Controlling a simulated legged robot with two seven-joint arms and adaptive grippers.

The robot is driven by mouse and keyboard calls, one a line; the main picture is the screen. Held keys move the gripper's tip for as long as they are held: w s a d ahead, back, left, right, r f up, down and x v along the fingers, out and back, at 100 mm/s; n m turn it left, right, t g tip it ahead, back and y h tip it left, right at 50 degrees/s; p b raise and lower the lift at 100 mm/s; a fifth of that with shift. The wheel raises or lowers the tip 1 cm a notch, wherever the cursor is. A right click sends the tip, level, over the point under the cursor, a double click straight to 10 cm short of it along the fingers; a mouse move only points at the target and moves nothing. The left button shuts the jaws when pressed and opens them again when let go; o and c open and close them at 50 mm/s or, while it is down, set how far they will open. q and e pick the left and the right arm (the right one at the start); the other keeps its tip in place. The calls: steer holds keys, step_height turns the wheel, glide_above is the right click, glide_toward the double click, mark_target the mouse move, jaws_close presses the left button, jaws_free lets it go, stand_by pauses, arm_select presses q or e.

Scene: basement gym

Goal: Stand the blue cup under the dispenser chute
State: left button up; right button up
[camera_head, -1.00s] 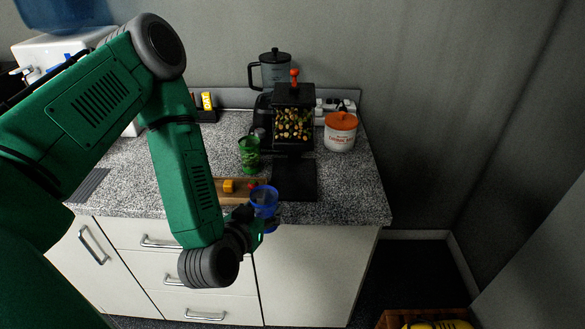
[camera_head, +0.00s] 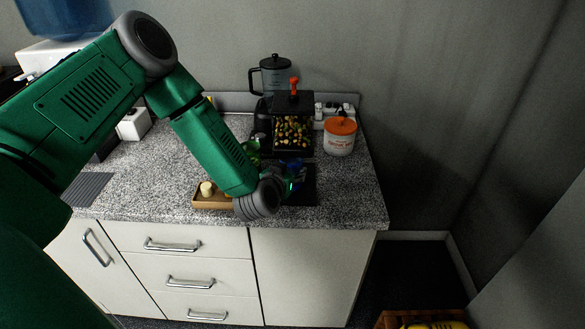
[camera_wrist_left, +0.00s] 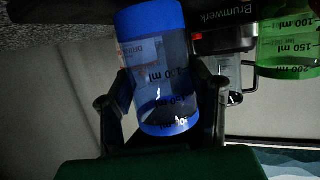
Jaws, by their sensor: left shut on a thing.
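The dispenser (camera_head: 293,127) is a dark box with a clear front full of mixed nuts and an orange-red lever on top. It stands at the back of the counter, with a dark mat (camera_head: 304,198) in front. My left gripper (camera_head: 291,181) is shut on the blue cup (camera_head: 295,164) over this mat, in front of the dispenser. The gripper partly hides the cup in the head view. In the left wrist view the clear cup with a blue band (camera_wrist_left: 160,80) sits between the two fingers. I cannot tell whether its base touches the mat.
A green cup (camera_head: 252,148) stands left of the dispenser, partly behind my arm. A wooden tray (camera_head: 212,203) with small pieces lies left of the gripper. A white jar with an orange lid (camera_head: 340,137) stands right of the dispenser. A black jug machine (camera_head: 273,78) stands behind.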

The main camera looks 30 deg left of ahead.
arm_select(q)
steer(key=shift+w+a, duration=0.15)
steer(key=shift+w, duration=0.6)
steer(key=shift+f, duration=0.3)
steer(key=shift+s, duration=0.1)
steer(key=o, duration=1.1)
steer(key=shift+f, duration=0.1)
